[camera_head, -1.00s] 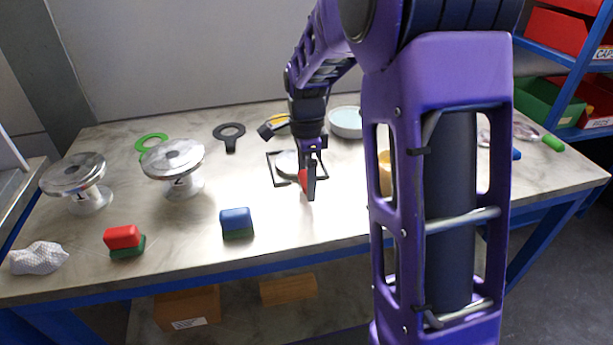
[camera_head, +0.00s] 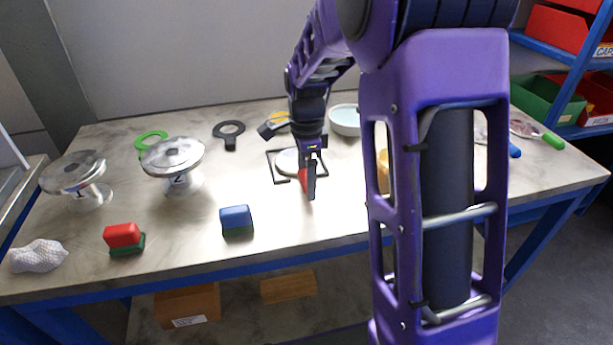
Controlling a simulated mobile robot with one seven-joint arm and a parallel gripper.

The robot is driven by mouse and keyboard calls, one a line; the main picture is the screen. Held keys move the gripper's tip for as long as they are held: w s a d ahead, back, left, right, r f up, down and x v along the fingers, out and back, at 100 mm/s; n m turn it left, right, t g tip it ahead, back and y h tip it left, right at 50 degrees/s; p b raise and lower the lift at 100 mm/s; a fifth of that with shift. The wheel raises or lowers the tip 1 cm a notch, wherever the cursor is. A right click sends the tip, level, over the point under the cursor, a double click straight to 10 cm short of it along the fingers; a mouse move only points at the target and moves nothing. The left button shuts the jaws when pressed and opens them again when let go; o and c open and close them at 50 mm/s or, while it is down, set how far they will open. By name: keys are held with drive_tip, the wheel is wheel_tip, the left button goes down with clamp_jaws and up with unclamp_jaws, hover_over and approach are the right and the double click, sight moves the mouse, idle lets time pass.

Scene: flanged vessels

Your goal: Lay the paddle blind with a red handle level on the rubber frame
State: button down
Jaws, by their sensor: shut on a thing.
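My gripper (camera_head: 309,180) is above the middle of the table, pointing down. It is shut on the red handle (camera_head: 303,180) of the paddle blind. The pale round disc (camera_head: 288,161) of the blind shows behind the gripper, within the outline of the black rubber frame (camera_head: 271,168). The disc looks roughly level, but I cannot tell whether it touches the frame or hangs just above it. My gripper and wrist hide part of the frame and most of the handle.
Two flanged vessels (camera_head: 173,157) (camera_head: 77,176) stand at left. A green ring (camera_head: 151,138), a black ring paddle (camera_head: 229,132) and a pale bowl (camera_head: 345,119) are behind.

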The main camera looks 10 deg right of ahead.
unclamp_jaws()
drive_tip(key=shift+r, duration=0.1)
